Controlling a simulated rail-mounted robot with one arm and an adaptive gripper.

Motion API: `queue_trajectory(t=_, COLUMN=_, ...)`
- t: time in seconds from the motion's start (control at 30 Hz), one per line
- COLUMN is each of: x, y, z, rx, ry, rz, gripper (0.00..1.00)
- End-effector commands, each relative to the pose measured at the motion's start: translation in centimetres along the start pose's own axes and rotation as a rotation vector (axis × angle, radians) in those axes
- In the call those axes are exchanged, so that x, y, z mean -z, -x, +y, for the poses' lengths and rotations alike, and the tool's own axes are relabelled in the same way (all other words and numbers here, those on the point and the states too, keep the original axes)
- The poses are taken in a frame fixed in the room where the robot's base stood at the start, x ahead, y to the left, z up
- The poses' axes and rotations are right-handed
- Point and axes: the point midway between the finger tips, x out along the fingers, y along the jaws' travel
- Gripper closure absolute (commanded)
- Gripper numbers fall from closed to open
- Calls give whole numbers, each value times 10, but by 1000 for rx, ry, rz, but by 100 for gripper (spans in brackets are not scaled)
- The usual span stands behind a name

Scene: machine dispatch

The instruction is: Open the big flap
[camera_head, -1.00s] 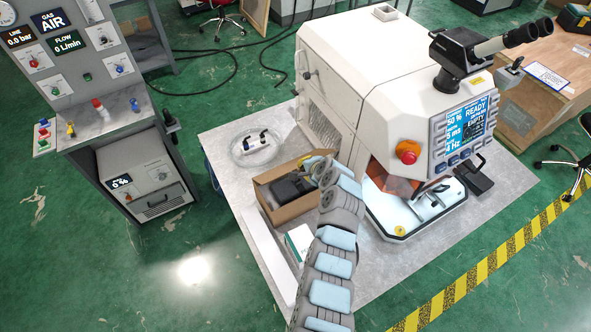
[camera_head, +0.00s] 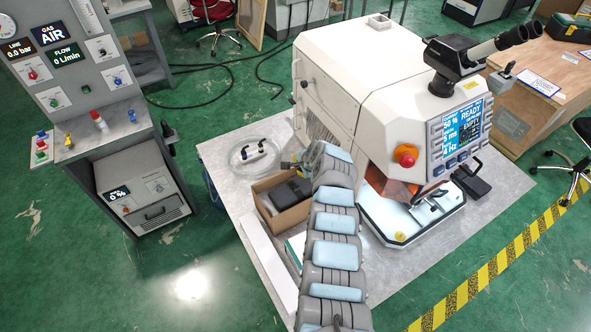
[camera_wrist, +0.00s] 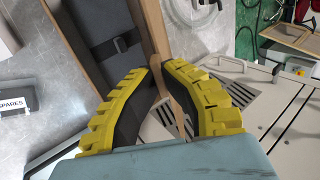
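The white machine (camera_head: 375,70) stands on the table. Its left side has a large pale panel (camera_head: 327,88) with a dark handle (camera_head: 304,85) near its far edge; I take this panel for the big flap, and it looks shut. My arm reaches to the machine's left side, and its links hide the panel's lower part and most of my gripper in the head view. In the wrist view my gripper (camera_wrist: 160,70) has yellow fingers with dark pads, apart and with nothing held between them. Pale panels with slotted vents (camera_wrist: 222,85) show beyond the fingers.
An open cardboard box (camera_head: 287,218) with a dark case (camera_head: 291,192) in it lies beside the arm. A clear round dish (camera_head: 255,153) with small parts lies behind it. The gas console (camera_head: 85,70) stands left, across open floor.

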Motion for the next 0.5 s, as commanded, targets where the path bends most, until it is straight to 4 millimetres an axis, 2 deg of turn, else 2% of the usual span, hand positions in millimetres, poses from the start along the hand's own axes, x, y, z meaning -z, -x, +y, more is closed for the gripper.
queue_trajectory(t=0.5, x=8, y=1, z=3, rx=-19, ry=-9, rz=7, gripper=100)
